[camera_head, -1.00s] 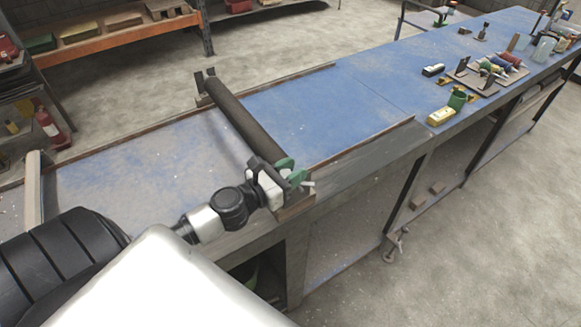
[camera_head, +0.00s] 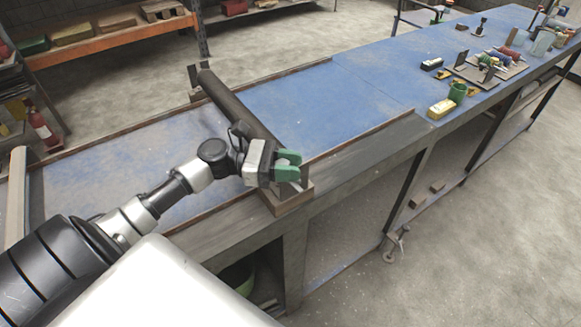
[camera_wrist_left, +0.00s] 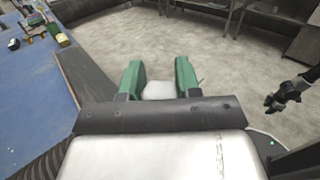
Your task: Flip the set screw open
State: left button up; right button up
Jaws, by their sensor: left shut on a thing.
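The dark mesh tube (camera_head: 240,108) lies across the blue bench, its near end at a wooden-based holder (camera_head: 286,203). My left gripper (camera_head: 291,166), with green fingers, is at this near end, shut on the set screw, which its fingers mostly hide in the head view. In the left wrist view a pale piece (camera_wrist_left: 159,90) shows between the two green fingers, which stand a little apart. How far the screw is turned cannot be seen. A dark, arm-like shape at the right of the wrist view may be my right gripper (camera_wrist_left: 276,101); its jaw state is unclear.
The blue bench (camera_head: 365,100) runs to the upper right, with wooden edge strips. Concrete floor is open at the right. An orange-framed shelf (camera_head: 110,47) stands at the back left.

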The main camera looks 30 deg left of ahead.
pick_arm(q)
jog(key=shift+s+m+g, duration=0.1)
jog(key=shift+m+g, duration=0.3)
jog(key=shift+g, duration=0.1)
jog(key=o, duration=0.9)
jog(key=shift+o, duration=0.2)
jog(key=b+v, duration=0.3)
jog(key=v, duration=0.7)
jog(key=shift+a+b, duration=0.35)
jog(key=shift+a, duration=0.05)
jog(key=shift+f, duration=0.2)
